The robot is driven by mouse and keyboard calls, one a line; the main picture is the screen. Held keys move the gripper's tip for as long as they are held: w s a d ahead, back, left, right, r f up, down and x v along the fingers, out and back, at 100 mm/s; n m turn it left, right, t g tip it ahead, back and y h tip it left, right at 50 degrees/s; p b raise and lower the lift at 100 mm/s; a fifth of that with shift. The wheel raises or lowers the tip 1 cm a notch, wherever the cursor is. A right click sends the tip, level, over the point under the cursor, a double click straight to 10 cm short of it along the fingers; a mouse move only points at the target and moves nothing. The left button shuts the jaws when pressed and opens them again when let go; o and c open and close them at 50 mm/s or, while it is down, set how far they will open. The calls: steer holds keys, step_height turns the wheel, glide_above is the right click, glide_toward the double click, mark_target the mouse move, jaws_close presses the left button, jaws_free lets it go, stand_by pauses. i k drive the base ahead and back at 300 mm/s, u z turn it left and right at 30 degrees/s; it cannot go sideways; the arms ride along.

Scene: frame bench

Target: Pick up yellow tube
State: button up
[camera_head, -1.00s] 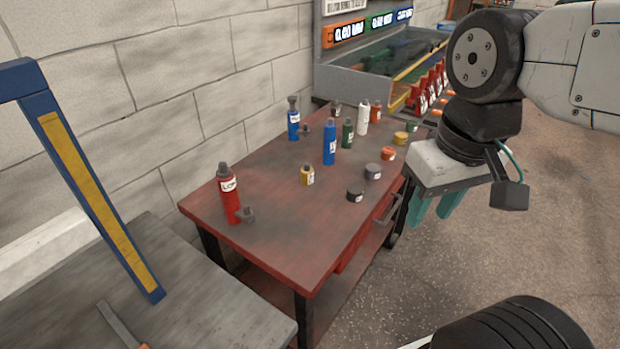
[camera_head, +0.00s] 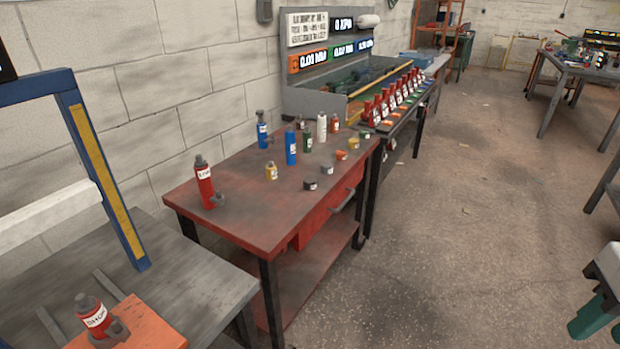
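A short yellow tube (camera_head: 271,172) with a grey cap and white label stands upright on the red workbench (camera_head: 235,215), left of the two dark round caps. My gripper (camera_head: 600,322) is at the lower right edge of the picture, partly cut off. Its teal fingers appear apart, with nothing seen between them. It is far to the right of the yellow tube, beyond the bench's front edge.
A red bottle (camera_head: 204,184), a tall blue bottle (camera_head: 291,148) and several other bottles and caps share the bench. A blue-and-yellow frame (camera_head: 105,180) rises at left. The floor (camera_head: 450,230) between bench and gripper is clear.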

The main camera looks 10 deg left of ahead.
mark_target(270, 169)
steer(key=z, duration=0.4)
steer(key=i, duration=2.1)
steer(key=u, duration=1.2)
steer(key=i, duration=0.95)
steer(key=u, duration=1.05)
